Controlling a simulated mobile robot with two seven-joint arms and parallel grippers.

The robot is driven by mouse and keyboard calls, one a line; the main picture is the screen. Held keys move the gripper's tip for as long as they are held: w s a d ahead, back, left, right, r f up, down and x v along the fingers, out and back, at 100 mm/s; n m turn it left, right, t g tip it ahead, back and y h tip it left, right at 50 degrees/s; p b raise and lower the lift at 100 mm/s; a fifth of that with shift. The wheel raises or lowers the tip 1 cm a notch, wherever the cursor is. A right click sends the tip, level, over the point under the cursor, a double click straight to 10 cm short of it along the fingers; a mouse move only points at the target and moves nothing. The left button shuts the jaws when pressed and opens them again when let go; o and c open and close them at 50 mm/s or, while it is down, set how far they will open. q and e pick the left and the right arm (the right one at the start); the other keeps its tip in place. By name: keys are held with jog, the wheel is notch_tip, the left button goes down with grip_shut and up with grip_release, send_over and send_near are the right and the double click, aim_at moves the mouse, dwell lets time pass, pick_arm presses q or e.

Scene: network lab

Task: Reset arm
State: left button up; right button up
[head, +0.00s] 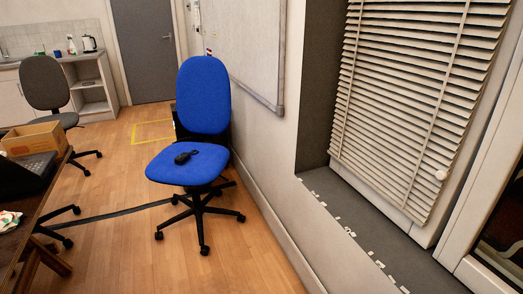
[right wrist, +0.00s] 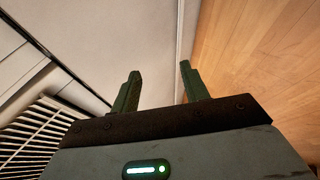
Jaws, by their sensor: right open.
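My right gripper (right wrist: 159,82) shows in the right wrist view with its two dark green fingers spread apart and nothing between them. It is over the edge where the pale wall meets the wooden floor, touching nothing that I can see. Neither of my arms shows in the head view, and my left gripper is in no view.
A blue swivel chair (head: 203,95) with a black mouse (head: 186,157) on its seat stands mid-floor. A wall and windowsill (head: 375,240) with blinds (head: 410,95) are at right. A desk (head: 40,200) with a cardboard box (head: 33,138) is at left. Wooden floor (head: 130,245) lies between.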

jog(key=s+a+f+m+g+y, duration=0.1)
jog(key=s+a+f+m+y, duration=0.15)
jog(key=s, duration=0.95)
jog(key=s+a+f+m+y, duration=0.1)
jog(key=s+a+f+y, duration=0.15)
jog(key=s, duration=0.95)
jog(key=s+r+m+y, duration=0.25)
jog(key=s+r, duration=0.25)
jog(key=s, duration=0.3)
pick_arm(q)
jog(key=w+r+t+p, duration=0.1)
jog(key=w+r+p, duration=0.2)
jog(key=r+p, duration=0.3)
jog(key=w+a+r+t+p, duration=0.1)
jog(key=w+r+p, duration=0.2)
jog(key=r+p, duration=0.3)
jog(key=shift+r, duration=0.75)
pick_arm(e)
jog(key=w+r+t, duration=0.1)
jog(key=w+r, duration=0.2)
jog(key=r, duration=0.3)
jog(key=w+d+r+t, duration=0.1)
jog(key=w+r, duration=0.2)
jog(key=r, duration=0.4)
jog(key=shift+r, duration=0.25)
